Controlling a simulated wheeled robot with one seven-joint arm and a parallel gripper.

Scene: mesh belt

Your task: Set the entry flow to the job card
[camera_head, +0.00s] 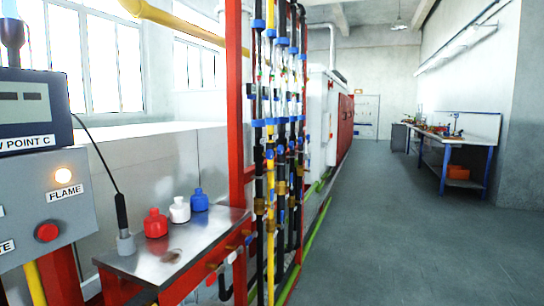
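A grey panel (75,236) stands at the left edge, cut off by the frame. It carries a lit lamp (63,171) above a label reading "FLAME" and a red button (47,231). Above it, a dark instrument (38,105) has a display and a label of which "POINT C" is legible. Vertical pipes (270,150) in yellow, black and blue, with valves and fittings, run down a red frame (236,100). No job card is legible, and no flow reading can be made out. My gripper is not in view.
A metal-topped red stand (190,246) holds a red bottle (155,224), a white bottle (180,210), a blue bottle (199,200) and a cabled probe (123,225). A workbench (455,142) with items stands far right. The grey floor (400,235) on the right is clear.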

